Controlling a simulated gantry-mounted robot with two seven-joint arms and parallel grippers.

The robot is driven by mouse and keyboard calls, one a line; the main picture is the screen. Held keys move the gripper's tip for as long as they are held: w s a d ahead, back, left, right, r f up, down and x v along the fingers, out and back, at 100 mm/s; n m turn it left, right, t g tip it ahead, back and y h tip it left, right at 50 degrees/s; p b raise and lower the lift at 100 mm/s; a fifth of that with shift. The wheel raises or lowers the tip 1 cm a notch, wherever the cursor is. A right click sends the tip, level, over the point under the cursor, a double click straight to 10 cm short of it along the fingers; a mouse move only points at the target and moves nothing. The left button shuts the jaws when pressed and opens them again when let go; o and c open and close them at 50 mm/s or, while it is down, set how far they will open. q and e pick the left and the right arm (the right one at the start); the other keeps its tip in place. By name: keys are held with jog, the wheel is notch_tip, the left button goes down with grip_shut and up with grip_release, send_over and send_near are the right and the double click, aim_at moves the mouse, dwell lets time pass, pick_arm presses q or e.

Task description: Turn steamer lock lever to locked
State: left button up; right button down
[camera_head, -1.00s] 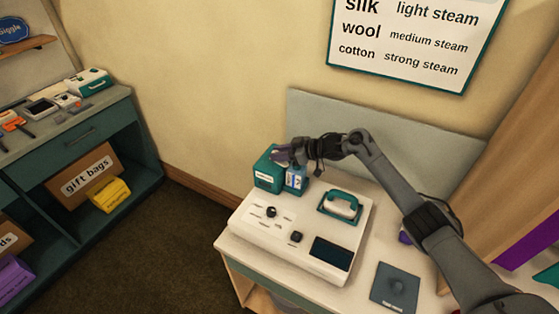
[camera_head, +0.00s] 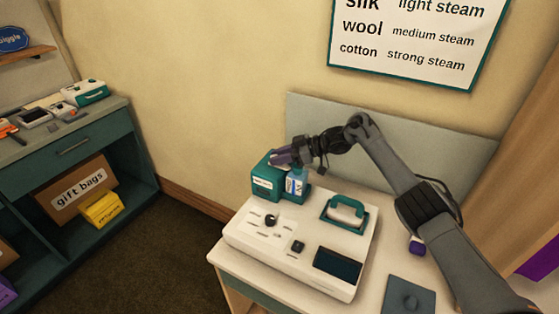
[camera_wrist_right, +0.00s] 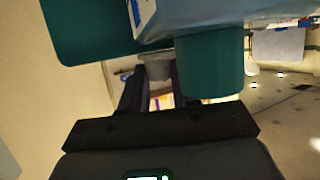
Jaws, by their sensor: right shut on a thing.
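The white steamer console (camera_head: 262,238) with small knobs and a dark screen stands on the pale table. My right gripper (camera_head: 282,157) is over the tops of these two. In the right wrist view, a small grey part (camera_wrist_right: 159,66) shows between its fingers, and the gripper is shut on it. I cannot tell whether this is the lock lever. A teal cylindrical part (camera_wrist_right: 210,64) is close beside the fingers. The left gripper is not in view.
A teal-handled iron (camera_head: 346,212) rests at the console's back right. A grey pad (camera_head: 408,296) and a small purple object (camera_head: 417,246) lie on the table to the right, by my right arm. A grey board (camera_head: 420,160) stands behind the table.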

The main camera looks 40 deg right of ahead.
jog(key=shift+d+f, duration=0.1)
jog(key=shift+f, duration=0.3)
jog(key=c, duration=1.1)
grip_release()
jog(key=shift+o, duration=1.3)
jog(key=shift+w+r, duration=0.1)
jog(key=shift+s+d+r, duration=0.1)
jog(key=shift+s+r, duration=0.15)
jog(key=shift+r, duration=0.05)
jog(key=p+v, duration=0.1)
jog(key=v, duration=0.9)
jog(key=shift+s+f, duration=0.1)
